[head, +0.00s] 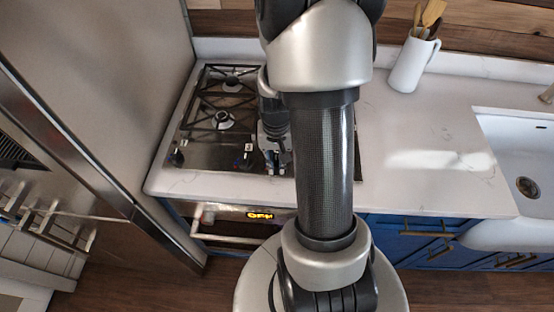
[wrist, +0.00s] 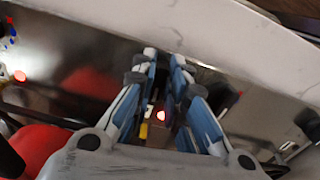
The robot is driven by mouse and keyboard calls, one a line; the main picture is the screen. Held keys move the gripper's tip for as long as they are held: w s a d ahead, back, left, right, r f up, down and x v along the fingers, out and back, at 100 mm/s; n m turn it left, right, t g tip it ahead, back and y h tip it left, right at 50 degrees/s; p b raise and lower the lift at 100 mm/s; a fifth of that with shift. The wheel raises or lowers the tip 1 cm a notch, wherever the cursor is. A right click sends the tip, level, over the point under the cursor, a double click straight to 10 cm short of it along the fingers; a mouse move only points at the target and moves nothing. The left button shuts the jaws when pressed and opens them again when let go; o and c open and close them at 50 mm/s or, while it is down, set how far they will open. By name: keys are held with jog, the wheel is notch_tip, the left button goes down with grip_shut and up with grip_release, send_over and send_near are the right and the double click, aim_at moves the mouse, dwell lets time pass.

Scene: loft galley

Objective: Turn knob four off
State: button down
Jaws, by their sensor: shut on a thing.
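The gas cooktop (head: 195,150) is set in the white counter, with knobs along its front edge. One dark knob (head: 178,158) is at the left, and another knob (head: 247,150) with a blue mark is just left of my gripper (head: 274,160). My gripper is down at the cooktop's front strip. In the wrist view, my gripper (wrist: 166,70) has its blue-grey fingers closed around a knob that they mostly hide. A small lit spot and a yellow mark show between the fingers. I cannot read the knob's number or its pointer. My arm hides the cooktop's right part.
A red object (wrist: 42,150) shows at the wrist view's lower left. A white utensil pitcher (head: 412,62) and a sink (head: 522,165) are on the right. The counter between is clear.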

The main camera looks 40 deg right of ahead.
aim_at(275, 164)
jog(key=shift+w+m, duration=0.1)
jog(key=shift+m, duration=0.5)
jog(key=c, duration=1.6)
grip_release()
notch_tip(275, 164, up, 12)
jog(key=shift+a, duration=0.1)
